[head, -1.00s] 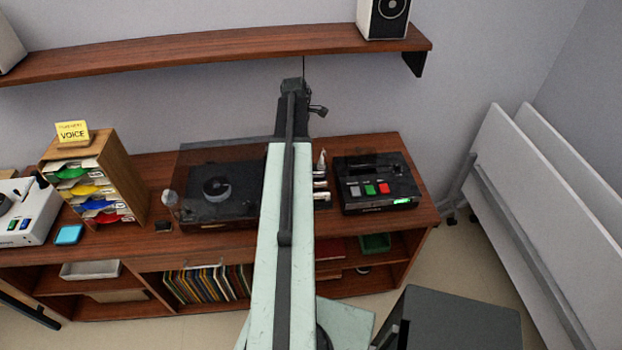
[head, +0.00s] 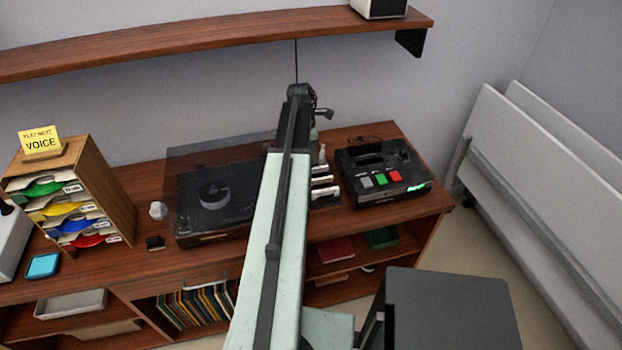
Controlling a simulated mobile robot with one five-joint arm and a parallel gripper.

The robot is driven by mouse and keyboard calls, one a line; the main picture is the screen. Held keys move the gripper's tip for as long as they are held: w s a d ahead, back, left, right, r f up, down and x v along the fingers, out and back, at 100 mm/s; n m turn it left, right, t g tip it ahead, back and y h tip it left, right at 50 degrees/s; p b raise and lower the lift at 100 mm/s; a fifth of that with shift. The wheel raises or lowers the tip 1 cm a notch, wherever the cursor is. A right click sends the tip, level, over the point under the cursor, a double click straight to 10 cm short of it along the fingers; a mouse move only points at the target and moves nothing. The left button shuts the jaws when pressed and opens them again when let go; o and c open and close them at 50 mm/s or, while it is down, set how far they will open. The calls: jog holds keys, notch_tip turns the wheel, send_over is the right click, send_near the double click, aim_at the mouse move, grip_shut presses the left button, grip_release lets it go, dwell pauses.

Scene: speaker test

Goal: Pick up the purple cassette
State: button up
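I cannot make out a purple cassette in the head view. A short row of small pale and dark cases (head: 323,183) stands on the cabinet top between the record player and the cassette deck. My arm covers its left side, and its colours are too small to tell. My pale green arm reaches away over the cabinet. My gripper (head: 321,113) is at its dark far end, above and behind the row of cases. Its fingers are too small and dark to show whether they are open or shut.
A black cassette deck (head: 384,172) with coloured buttons stands right of the row. A record player (head: 215,200) with a clear lid is on the left. A wooden sorter (head: 110,190) with a VOICE sign stands further left. A wall shelf (head: 200,42) runs above.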

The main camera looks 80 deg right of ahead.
aim_at(317, 168)
notch_tip(317, 168, down, 3)
jog(key=b, duration=0.2)
jog(key=shift+s+d+r+b, duration=0.1)
jog(key=shift+s+b, duration=0.05)
jog(key=shift+b, duration=0.25)
jog(key=f+b, duration=0.1)
jog(key=s+f+b, duration=0.1)
jog(key=f+b, duration=0.3)
jog(key=shift+s+d, duration=0.15)
jog(key=shift+d, duration=0.2)
jog(key=shift+r, duration=0.15)
jog(key=shift+c, duration=0.4)
grip_shut()
